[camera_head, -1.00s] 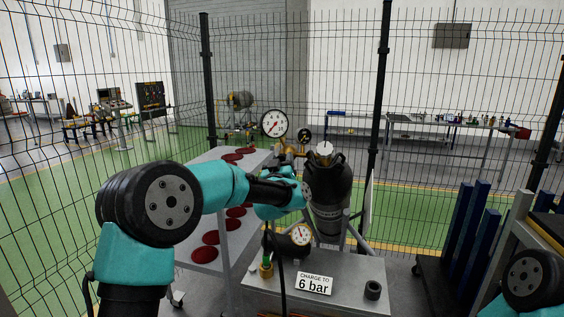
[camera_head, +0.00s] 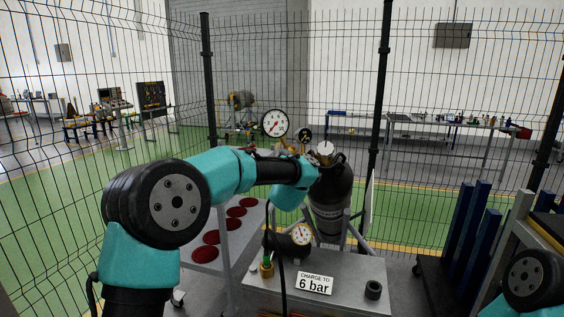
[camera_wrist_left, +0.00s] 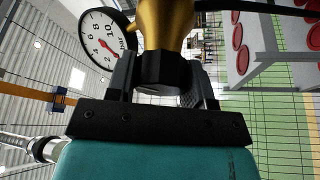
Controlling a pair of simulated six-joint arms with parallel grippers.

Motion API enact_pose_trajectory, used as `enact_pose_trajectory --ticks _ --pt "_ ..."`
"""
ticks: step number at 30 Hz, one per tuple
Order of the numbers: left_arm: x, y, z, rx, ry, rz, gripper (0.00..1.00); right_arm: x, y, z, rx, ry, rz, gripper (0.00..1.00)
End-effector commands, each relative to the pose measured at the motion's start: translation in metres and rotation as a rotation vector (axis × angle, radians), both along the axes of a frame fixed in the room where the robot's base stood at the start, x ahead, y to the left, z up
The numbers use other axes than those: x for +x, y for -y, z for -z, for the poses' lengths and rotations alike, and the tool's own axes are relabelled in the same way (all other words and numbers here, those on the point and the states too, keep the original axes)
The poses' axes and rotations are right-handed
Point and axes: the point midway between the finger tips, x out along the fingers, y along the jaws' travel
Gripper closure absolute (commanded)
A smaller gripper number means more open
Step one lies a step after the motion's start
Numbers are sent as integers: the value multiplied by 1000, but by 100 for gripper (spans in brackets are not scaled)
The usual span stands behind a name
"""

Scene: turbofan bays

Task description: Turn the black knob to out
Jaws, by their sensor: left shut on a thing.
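In the left wrist view the black knob (camera_wrist_left: 168,71) is a dark, faceted piece on the end of a brass regulator body (camera_wrist_left: 163,25). My left gripper (camera_wrist_left: 160,82) has one finger on each side of it and is shut on it. A large white gauge (camera_wrist_left: 107,41) with a red needle is beside the brass body; it also shows in the head view (camera_head: 274,123). There, my left gripper (camera_head: 308,172) is at the regulator by the black cylinder (camera_head: 332,200), and my own wrist hides the knob. The knob's marking cannot be read. My right gripper is out of the picture.
A grey bench (camera_head: 345,272) in front carries a "CHARGE TO 6 bar" sign (camera_head: 314,283), a gauge (camera_head: 301,234) and a small black ring (camera_head: 373,289). A shelf with red discs (camera_head: 205,254) stands left. Wire fencing is behind; blue posts (camera_head: 470,240) are at right.

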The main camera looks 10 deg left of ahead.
Motion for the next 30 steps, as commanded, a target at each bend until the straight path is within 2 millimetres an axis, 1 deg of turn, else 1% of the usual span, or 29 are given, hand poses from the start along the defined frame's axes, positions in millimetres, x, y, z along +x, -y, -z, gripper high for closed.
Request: enact_pose_trajectory --ticks 18,24,30 --pt "0 0 1 -576 -33 0 76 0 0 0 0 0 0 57" --pt "0 -1 2 -718 -41 -1 76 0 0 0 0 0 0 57" --pt "0 0 2 -804 -48 0 76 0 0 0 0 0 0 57"
